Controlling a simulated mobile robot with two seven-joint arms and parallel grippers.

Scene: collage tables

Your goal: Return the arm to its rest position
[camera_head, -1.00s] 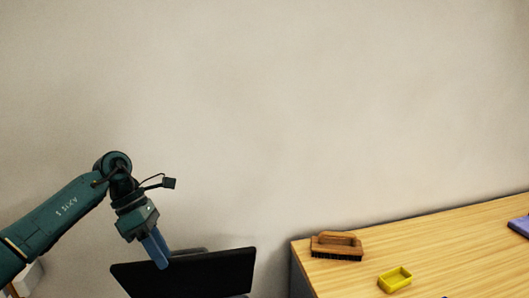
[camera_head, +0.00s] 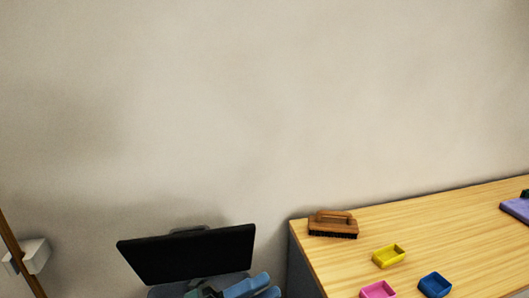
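My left gripper (camera_head: 268,284) is low at the bottom edge, in front of the dark screen. Its two blue fingers point to the right and show a small gap between them, with nothing seen in it. Most of my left arm is below the frame. My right gripper is not in view.
A black screen (camera_head: 188,255) stands left of the wooden table (camera_head: 340,270). On the table are a brown brush (camera_head: 333,225), a yellow tray (camera_head: 388,256), a pink tray (camera_head: 378,290), a blue tray (camera_head: 435,285) and a purple item (camera_head: 516,208). The wall above is bare.

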